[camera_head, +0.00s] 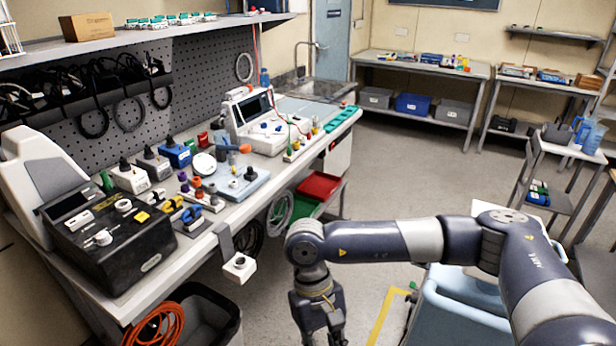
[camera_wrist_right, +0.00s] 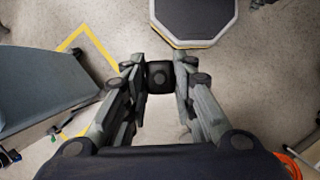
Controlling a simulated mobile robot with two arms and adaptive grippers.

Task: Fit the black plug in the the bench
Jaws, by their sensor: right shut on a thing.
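My right gripper (camera_head: 320,328) hangs pointing down over the floor, to the right of and apart from the bench (camera_head: 205,240). In the wrist view, the right gripper (camera_wrist_right: 159,72) is shut on the black plug (camera_wrist_right: 160,78), a small dark block between its fingertips. In the head view the plug is not visible. A white socket box (camera_head: 240,268) is fixed on a grey bracket at the bench's front edge, left of the gripper. My left gripper is out of view.
A black instrument (camera_head: 115,235), several plugs and connectors, and a white monitor (camera_head: 262,120) crowd the bench top. Below stand a dark bin (camera_head: 212,325) with an orange cable and a red tray (camera_head: 318,186). A blue cart (camera_head: 460,310) stands right of the gripper. The middle floor is clear.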

